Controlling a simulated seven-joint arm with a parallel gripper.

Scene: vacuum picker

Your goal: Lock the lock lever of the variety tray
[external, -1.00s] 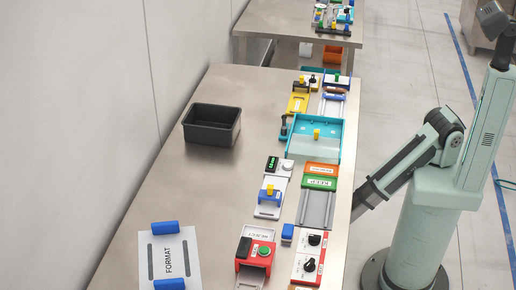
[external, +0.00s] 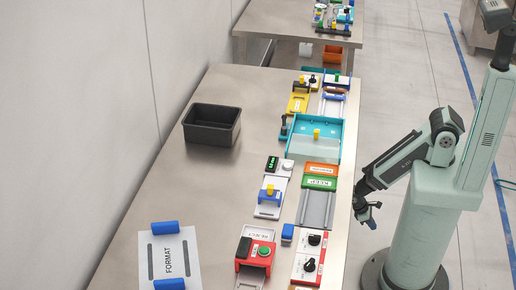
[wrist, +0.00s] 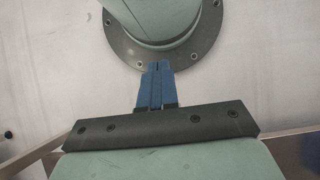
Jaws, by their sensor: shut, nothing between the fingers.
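I take the teal tray (external: 291,150) on the right side of the bench to be the variety tray, though no readable label confirms it. It has a pale sloped panel and a small yellow knob (external: 316,134). A dark upright handle (external: 284,128) stands at its left side. I cannot tell which of these is the lock lever, or its lock state. My gripper (external: 372,217) hangs off the bench's right edge, well apart from the tray. Its blue fingers also show in the wrist view (wrist: 155,85), pressed together and empty. The wrist view shows no tray.
A black bin (external: 211,125) stands left of the tray. The left-middle bench is clear.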

